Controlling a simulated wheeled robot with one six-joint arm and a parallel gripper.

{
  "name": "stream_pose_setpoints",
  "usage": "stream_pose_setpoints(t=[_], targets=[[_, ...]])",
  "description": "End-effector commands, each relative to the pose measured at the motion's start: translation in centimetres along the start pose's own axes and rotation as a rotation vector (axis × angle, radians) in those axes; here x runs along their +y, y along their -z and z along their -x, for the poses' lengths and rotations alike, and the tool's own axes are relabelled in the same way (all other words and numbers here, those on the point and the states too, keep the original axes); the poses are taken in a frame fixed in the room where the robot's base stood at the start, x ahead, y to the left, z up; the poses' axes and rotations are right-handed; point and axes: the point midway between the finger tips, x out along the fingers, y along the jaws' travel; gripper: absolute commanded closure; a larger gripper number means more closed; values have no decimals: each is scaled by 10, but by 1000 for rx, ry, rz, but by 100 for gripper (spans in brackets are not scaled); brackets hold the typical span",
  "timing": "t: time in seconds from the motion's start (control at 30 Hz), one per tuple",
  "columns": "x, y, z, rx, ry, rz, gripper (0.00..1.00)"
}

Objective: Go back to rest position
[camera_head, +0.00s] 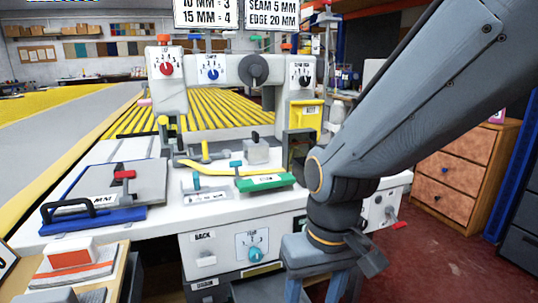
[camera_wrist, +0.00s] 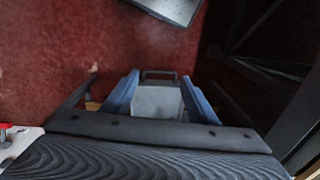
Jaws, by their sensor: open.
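My gripper (camera_head: 320,288) hangs pointing down at the lower middle of the head view, in front of the white machine table (camera_head: 120,230) and right of its front panel. Its fingers run toward the bottom edge of that view. In the wrist view my gripper (camera_wrist: 160,84) shows two blue fingers standing apart. A grey box-like thing with a dark handle (camera_wrist: 158,100) shows between or beyond them; I cannot tell its distance, and no grip on it is visible. My arm reaches in from the upper right.
Wooden drawers (camera_head: 462,165) stand right. Red floor (camera_wrist: 60,45) is open beneath my gripper.

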Motion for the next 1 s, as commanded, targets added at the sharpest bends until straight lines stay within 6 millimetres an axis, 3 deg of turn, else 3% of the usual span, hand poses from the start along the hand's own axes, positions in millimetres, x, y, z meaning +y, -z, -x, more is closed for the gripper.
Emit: stream_pose_setpoints(t=[0.03, 0.6, 0.8, 1.0], targets=[[6, -4, 19, -3, -5, -23, 47], [74, -35, 126, -26, -50, -227, 47], [90, -45, 148, -32, -58, -275, 47], [97, -49, 153, -35, -61, -290, 47]])
